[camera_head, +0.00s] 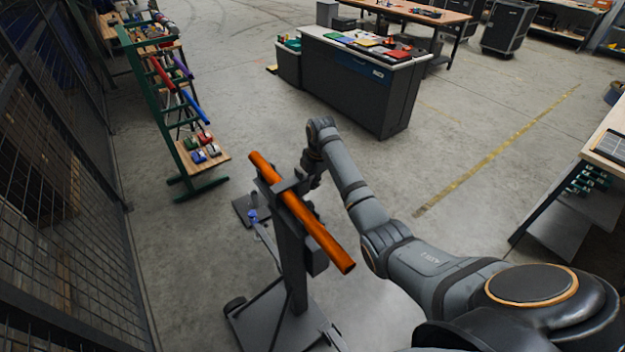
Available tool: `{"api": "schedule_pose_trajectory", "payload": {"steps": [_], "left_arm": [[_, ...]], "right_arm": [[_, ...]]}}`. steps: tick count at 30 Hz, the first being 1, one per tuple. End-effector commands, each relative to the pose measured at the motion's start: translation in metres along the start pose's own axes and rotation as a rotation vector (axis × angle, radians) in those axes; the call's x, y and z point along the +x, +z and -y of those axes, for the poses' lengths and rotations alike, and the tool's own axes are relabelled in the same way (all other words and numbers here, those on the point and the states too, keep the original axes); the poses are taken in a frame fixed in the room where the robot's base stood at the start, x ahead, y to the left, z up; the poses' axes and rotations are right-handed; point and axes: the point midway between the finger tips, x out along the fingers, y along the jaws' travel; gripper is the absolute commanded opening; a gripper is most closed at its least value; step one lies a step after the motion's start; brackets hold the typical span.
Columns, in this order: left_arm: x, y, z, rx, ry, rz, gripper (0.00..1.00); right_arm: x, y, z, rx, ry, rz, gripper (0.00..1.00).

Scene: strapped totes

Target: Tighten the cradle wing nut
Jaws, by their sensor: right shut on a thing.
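An orange tube (315,231) lies slanted in a dark cradle (286,186) on top of a grey stand (293,262). My right arm comes in from the right, and its gripper (303,184) is at the far right side of the cradle, close beside the tube. It is shut on a small part there, which appears to be the cradle wing nut. The nut itself is hidden by the fingers and too small to make out. My left gripper is out of view.
A blue-tipped lever (253,215) stands left of the stand's post. A green rack (176,150) with coloured tubes is at the back left, beside a mesh fence (60,190). A dark cabinet (355,85) stands behind. A workbench (607,150) is at right. Open floor lies between.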

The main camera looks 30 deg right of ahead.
Motion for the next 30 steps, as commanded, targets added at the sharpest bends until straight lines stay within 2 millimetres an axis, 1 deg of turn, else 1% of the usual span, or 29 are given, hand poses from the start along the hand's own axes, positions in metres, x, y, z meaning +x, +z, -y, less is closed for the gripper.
{"api": "schedule_pose_trajectory", "payload": {"steps": [9,21,22,25,26,30], "left_arm": [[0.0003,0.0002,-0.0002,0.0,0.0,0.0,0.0],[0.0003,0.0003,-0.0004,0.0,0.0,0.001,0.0],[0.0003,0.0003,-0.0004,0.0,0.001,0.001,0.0],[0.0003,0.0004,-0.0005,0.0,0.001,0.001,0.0],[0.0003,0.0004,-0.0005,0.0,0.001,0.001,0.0],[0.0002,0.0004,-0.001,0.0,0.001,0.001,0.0]], "right_arm": [[0.0014,-0.0004,0.002,0.0,-0.071,-0.001,0.0],[0.0017,-0.0007,0.0027,-0.001,-0.077,-0.001,0.0],[0.0018,-0.0007,0.0027,-0.001,-0.077,-0.002,0.14],[0.0017,-0.0007,0.0026,-0.001,-0.076,-0.002,0.28],[0.0015,-0.0007,0.0025,-0.001,-0.076,-0.001,0.3],[0.0008,-0.0006,0.0019,-0.001,-0.074,-0.001,0.3]]}}
